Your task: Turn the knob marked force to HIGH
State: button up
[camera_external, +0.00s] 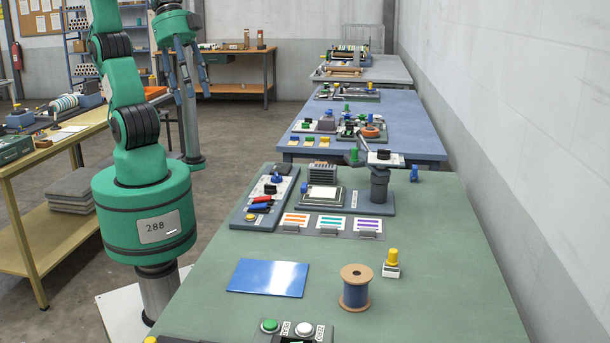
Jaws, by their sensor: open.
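My gripper (190,92) hangs in the upper left, fingers pointing down, open and apart from the panels on the green table. A grey-blue panel (258,206) at that table's far left carries a black knob (270,188) on a white plate, with red and blue handles below it. Another black knob (383,154) sits on a white plate atop a dark post (379,186) at the table's far right. The markings are too small to read, so I cannot tell which knob is marked force or where it points.
The green table (420,300) holds a blue sheet (268,278), a spool (356,288), a yellow-topped block (391,263) and a button box (290,334). Cards with coloured stripes (331,224) lie before the press. A blue table (415,140) stands behind; a wall runs along the right.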

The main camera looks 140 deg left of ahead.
jog(key=w+a+r+n+g+p, duration=0.15)
jog(key=w+a+r+p, duration=0.25)
jog(key=w+a, duration=0.55)
jog(key=n+g+p, duration=0.3)
jog(key=n+p, duration=0.3)
jog(key=p, duration=0.5)
send_over(384, 154)
notch_tip(384, 154, down, 12)
jog(key=shift+s+a+r+h, duration=0.2)
jog(key=shift+s+a+h, duration=0.05)
jog(key=shift+h, duration=0.15)
jog(key=shift+f, duration=0.1)
notch_tip(384, 154, down, 14)
jog(key=shift+r, duration=0.2)
